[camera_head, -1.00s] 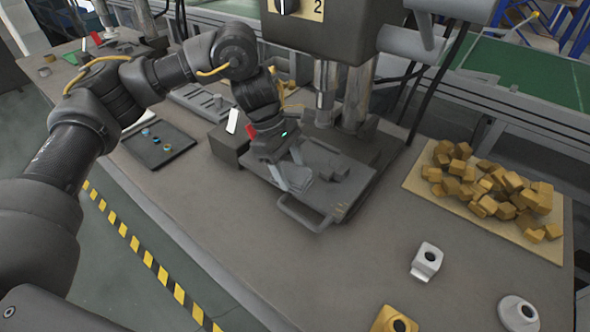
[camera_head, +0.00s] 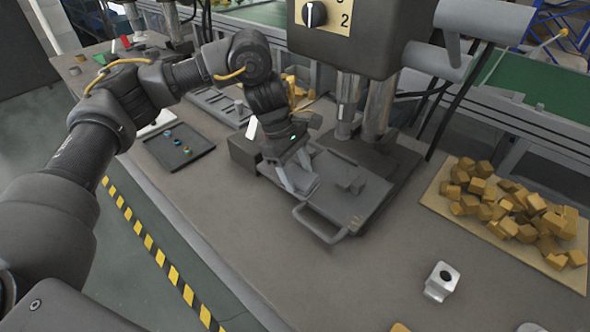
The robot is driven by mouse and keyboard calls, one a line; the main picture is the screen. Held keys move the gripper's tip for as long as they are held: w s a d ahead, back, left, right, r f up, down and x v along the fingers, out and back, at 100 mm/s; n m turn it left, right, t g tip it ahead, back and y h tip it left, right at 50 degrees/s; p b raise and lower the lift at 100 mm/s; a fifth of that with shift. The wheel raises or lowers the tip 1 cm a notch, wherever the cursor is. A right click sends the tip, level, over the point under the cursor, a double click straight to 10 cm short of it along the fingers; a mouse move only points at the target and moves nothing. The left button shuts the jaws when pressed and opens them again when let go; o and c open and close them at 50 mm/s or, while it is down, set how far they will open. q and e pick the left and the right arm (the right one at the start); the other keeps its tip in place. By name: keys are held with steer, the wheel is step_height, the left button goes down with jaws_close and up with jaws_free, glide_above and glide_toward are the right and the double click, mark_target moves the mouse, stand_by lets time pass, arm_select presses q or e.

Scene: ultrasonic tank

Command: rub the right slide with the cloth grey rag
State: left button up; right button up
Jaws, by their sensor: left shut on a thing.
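A dark grey slide plate (camera_head: 357,200) with a loop handle at its front lies under the press head, at the middle of the head view. A small grey raised piece (camera_head: 352,184) sits on its top. My left gripper (camera_head: 302,187) points down at the plate's left edge. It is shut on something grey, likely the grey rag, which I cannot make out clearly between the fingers. Whether it touches the plate I cannot tell. My right gripper is not in view.
The press (camera_head: 362,35) and its columns stand behind the plate. A dark tray (camera_head: 190,158) with small coloured parts lies to the left. A board (camera_head: 438,192) heaped with yellow-brown blocks lies to the right. A light metal part (camera_head: 441,281) stands at the front right.

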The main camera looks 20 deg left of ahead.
mark_target(310, 183)
arm_select(q)
steer(key=shift+s+d, duration=0.3)
steer(key=shift+d, duration=0.4)
steer(key=shift+s+d, duration=0.3)
steer(key=shift+d, duration=0.4)
steer(key=shift+d, duration=0.1)
steer(key=shift+s+d, duration=0.35)
steer(key=shift+d, duration=0.45)
steer(key=shift+s+d, duration=0.3)
steer(key=shift+d, duration=0.45)
